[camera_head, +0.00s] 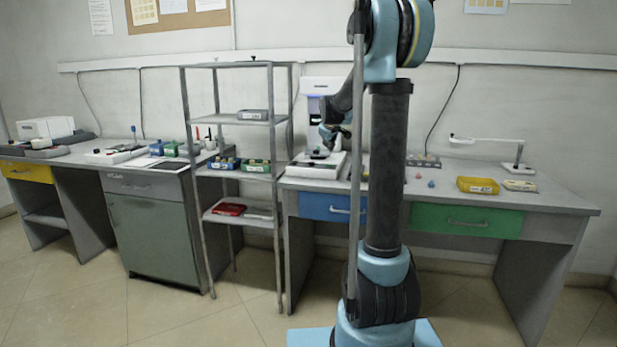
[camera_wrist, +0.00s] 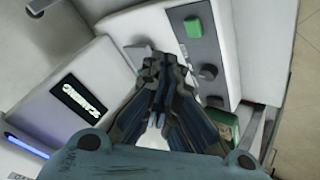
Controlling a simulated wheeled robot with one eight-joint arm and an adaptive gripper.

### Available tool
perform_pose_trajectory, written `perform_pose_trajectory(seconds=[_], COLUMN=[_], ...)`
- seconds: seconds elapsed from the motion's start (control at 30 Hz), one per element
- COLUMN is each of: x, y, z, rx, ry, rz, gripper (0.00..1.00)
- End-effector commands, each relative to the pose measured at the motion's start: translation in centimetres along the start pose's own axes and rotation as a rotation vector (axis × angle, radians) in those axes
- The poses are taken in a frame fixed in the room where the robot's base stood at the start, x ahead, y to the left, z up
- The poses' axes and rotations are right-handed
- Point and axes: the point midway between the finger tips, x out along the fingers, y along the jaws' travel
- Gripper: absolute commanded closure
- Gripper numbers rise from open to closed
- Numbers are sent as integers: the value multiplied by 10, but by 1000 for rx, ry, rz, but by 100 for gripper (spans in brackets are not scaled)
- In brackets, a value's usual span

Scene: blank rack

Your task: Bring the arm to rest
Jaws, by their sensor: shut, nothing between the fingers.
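My arm rises in front of the right-hand workbench in the head view, with the column upright and the upper part folded at the top. My gripper (camera_head: 328,143) hangs just left of the column, above the white device (camera_head: 317,170) on the bench, and is partly hidden by my arm. In the wrist view my gripper (camera_wrist: 158,75) is shut and empty. Behind it lies a white housing with a dark display (camera_wrist: 80,105), a grey panel with a green square (camera_wrist: 193,27) and a dark knob (camera_wrist: 208,72). I cannot tell whether the fingers touch it.
A grey shelf rack (camera_head: 246,118) stands left of my arm, holding small bins. The right bench (camera_head: 560,200) carries a yellow tray (camera_head: 477,185) and a lamp (camera_head: 518,168). A left bench (camera_head: 75,160) holds more equipment. The floor in front is clear.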

Motion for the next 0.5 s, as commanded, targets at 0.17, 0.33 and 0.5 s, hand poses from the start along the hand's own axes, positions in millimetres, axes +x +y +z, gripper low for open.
perform_pose_trajectory(seconds=[0.17,0.33,0.5], x=[-40,-78,-113], y=[-22,-48,-78], z=[38,82,126], rx=[64,134,204], ry=[-44,-96,-149], rz=[-35,-71,-107], gripper=[100,100,100])
